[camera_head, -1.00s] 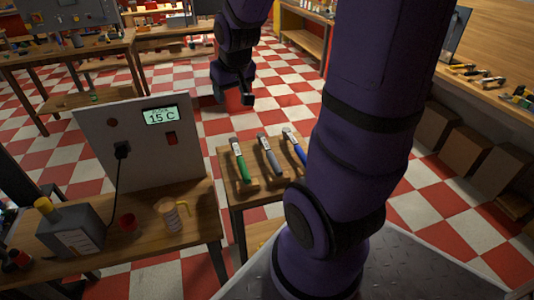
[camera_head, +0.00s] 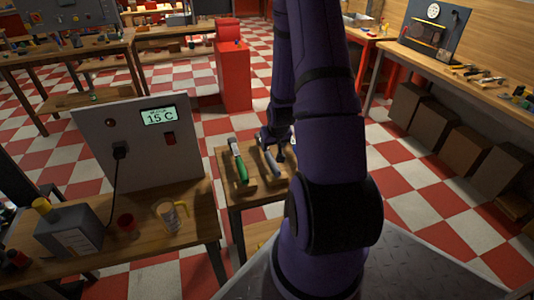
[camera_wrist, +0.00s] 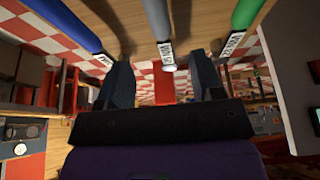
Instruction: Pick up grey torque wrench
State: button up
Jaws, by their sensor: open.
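The grey torque wrench (camera_head: 270,164) lies on the small wooden table (camera_head: 238,195), right of the green wrench (camera_head: 241,168). In the wrist view the grey wrench (camera_wrist: 159,25) is in the middle, its white label end pointing down between my open fingers. My gripper (camera_head: 281,140) is at the far end of the grey wrench in the head view; it also shows in the wrist view (camera_wrist: 165,80). It is open and looks empty; contact with the wrench cannot be told. The blue wrench (camera_wrist: 65,20) is left in the wrist view; my arm mostly hides it in the head view.
A red cabinet (camera_head: 234,75) stands behind the small table. Checkered floor lies open to the right.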

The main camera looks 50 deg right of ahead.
aim_at(270, 155)
jog(key=shift+x, duration=5.35)
jog(key=c, duration=1.1)
